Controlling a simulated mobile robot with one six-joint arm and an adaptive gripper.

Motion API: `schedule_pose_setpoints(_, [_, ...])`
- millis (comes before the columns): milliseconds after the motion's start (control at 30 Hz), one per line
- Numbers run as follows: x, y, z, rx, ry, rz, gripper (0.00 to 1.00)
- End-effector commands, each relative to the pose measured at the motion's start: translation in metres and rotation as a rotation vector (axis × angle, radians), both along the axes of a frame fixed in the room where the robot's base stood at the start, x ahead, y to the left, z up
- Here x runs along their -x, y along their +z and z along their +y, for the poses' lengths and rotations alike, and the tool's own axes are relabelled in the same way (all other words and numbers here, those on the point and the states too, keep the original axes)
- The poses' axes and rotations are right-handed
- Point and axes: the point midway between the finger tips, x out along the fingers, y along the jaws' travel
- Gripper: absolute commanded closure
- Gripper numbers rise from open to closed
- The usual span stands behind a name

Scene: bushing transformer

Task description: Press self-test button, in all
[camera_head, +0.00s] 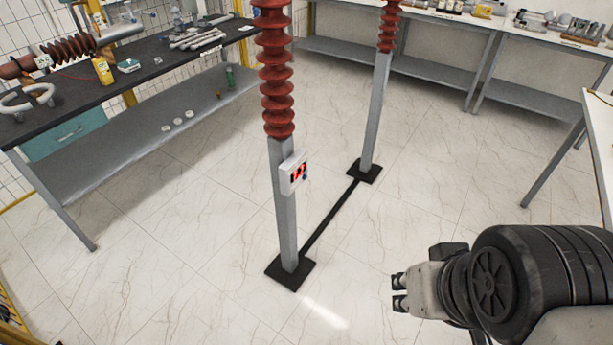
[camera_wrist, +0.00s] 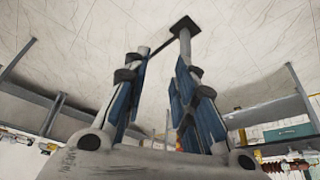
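A small white box (camera_head: 294,172) with a red lit display is fixed to the near grey post (camera_head: 285,210), below a red ribbed bushing (camera_head: 276,80). A self-test button cannot be made out at this size. My gripper (camera_head: 399,292) is to the right of and lower in the picture than the box, apart from it, its fingertips pointing left. In the wrist view my gripper (camera_wrist: 162,60) shows two blue-padded fingers spread apart with nothing between the tips. The box cannot be made out in the wrist view.
A second post (camera_head: 375,115) with a red bushing stands behind, joined by a black floor bar (camera_head: 330,217). A dark-topped workbench (camera_head: 150,72) stands left, white benches (camera_head: 440,20) at the back, and a white table (camera_head: 602,125) right. The tiled floor between is clear.

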Motion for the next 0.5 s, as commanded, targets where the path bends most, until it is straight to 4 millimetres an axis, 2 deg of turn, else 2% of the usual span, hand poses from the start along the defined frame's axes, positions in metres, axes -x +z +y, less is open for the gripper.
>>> schedule_pose_setpoints(67, [0.0000, 0.0000, 0.0000, 0.000, 0.000, 0.000, 0.83])
schedule_pose_setpoints(300, [0.0000, 0.0000, 0.0000, 0.000, 0.000, 0.000, 0.99])
schedule_pose_setpoints(500, [0.0000, 0.0000, 0.0000, 0.000, 0.000, 0.000, 1.00])
